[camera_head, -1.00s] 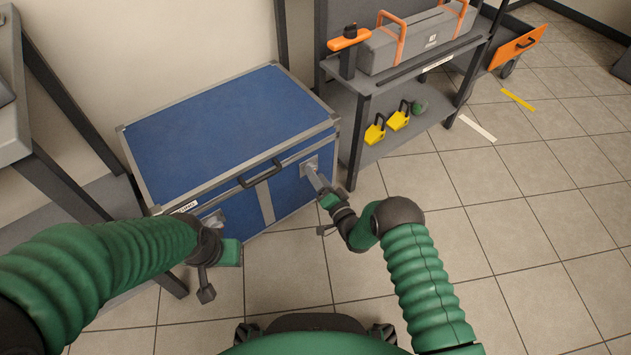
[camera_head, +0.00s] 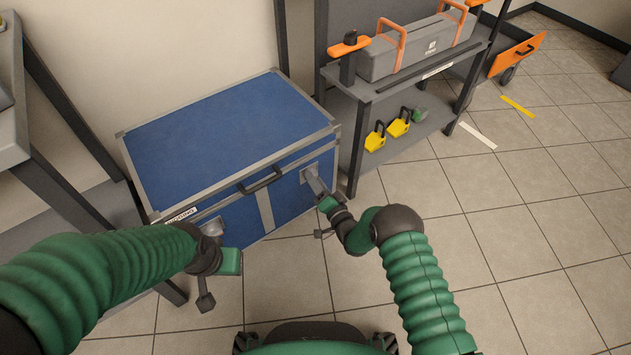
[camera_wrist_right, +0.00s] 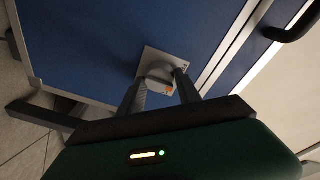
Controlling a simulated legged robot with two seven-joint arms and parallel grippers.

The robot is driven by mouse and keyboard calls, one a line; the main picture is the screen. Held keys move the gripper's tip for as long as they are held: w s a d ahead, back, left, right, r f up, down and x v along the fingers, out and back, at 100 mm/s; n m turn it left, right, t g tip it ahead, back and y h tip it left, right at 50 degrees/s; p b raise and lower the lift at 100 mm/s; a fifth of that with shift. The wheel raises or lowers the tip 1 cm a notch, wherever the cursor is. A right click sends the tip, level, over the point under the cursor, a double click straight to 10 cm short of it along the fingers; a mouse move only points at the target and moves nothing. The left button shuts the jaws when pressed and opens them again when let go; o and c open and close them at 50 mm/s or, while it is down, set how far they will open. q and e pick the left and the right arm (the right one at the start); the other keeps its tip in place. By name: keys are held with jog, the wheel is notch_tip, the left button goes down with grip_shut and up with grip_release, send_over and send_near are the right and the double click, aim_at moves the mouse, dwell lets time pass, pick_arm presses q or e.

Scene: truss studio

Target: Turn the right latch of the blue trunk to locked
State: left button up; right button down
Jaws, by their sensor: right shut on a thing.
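The blue trunk (camera_head: 220,135) stands on the floor with its lid shut and grey metal edges. Its right latch (camera_head: 309,174) is a metal plate on the front face. My right gripper (camera_head: 318,186) is at this latch. In the wrist view its fingers (camera_wrist_right: 160,88) are shut on the knob, one at each side. The left latch (camera_head: 212,228) is partly hidden by my left arm. My left gripper (camera_head: 217,262) hangs in front of the trunk's left side; its fingers are not clear.
A dark handle (camera_head: 260,181) sticks out from the trunk's front between the latches. A shelf unit (camera_head: 345,105) with a grey toolbox (camera_head: 415,48) and yellow padlocks (camera_head: 398,127) stands close at right. A grey table (camera_head: 12,100) is at left. The tiled floor at right is open.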

jog(key=shift+d+f, duration=0.1)
jog(key=shift+d, duration=0.05)
jog(key=shift+d+f+m+g+y+b, duration=0.15)
jog(key=shift+m+g+b, duration=0.35)
jog(key=shift+m, duration=2.25)
jog(key=shift+r+m+g+y+b, duration=0.1)
jog(key=shift+m+g+y+b, duration=0.35)
jog(key=shift+m, duration=2.25)
jog(key=shift+d+f+m+g+b, duration=0.1)
jog(key=shift+m+g+b, duration=0.45)
jog(key=shift+m, duration=2.2)
jog(key=shift+a, duration=0.1)
jog(key=c, duration=0.9)
grip_release()
jog(key=shift+o, duration=0.3)
